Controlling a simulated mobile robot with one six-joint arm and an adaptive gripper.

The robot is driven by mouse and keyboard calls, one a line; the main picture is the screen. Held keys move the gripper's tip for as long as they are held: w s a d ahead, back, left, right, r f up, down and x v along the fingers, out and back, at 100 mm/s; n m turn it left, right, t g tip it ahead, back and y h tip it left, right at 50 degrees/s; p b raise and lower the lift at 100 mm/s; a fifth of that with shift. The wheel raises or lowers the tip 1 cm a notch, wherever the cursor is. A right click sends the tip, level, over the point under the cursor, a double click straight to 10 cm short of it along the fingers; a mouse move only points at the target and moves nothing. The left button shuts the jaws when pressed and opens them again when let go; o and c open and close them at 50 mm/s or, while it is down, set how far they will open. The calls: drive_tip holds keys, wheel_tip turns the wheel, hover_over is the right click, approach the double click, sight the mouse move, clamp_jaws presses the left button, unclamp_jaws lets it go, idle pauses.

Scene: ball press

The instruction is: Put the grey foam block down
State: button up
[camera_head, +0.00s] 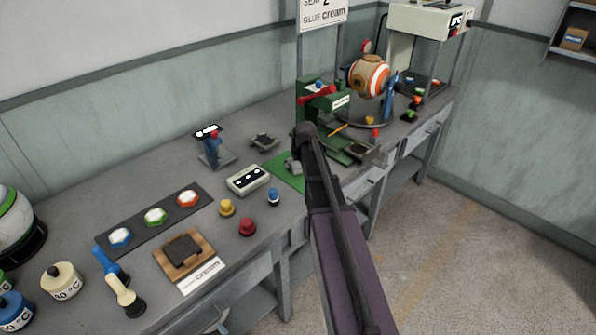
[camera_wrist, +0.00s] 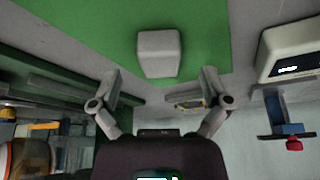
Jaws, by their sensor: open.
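The grey foam block (camera_wrist: 159,53) rests on the green mat (camera_wrist: 85,25) in the wrist view, close to the mat's edge. My gripper (camera_wrist: 161,80) is open, its two fingers spread wide with nothing between them. The block lies just beyond the fingertips, apart from both. In the head view, my arm comes in from the bottom and my gripper (camera_head: 303,150) is over the mat (camera_head: 286,178). A small grey part of the block (camera_head: 293,166) shows just left of the gripper; the rest is hidden.
A white box with dark windows (camera_head: 248,180) stands left of the mat. A blue stand with a red knob (camera_head: 213,150) is farther back. A green press (camera_head: 318,100) and a striped ball (camera_head: 369,76) are behind to the right. Colored knobs (camera_head: 247,227) stand near the front edge.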

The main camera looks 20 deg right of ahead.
drive_tip(key=shift+b+x, duration=0.9)
drive_tip(key=shift+x, duration=0.4)
drive_tip(key=c, duration=1)
drive_tip(key=shift+r, duration=0.15)
wheel_tip(320, 180, up, 4)
drive_tip(key=p, duration=0.4)
drive_tip(key=s+d, duration=0.2)
drive_tip(key=s, duration=0.5)
drive_tip(key=s+d+p, duration=0.1)
drive_tip(key=s+d, duration=0.2)
drive_tip(key=s, duration=0.5)
drive_tip(key=shift+d+r, duration=0.25)
drive_tip(key=shift+r, duration=0.1)
drive_tip(key=shift+s+r+p, duration=0.15)
drive_tip(key=shift+r+p, duration=2.25)
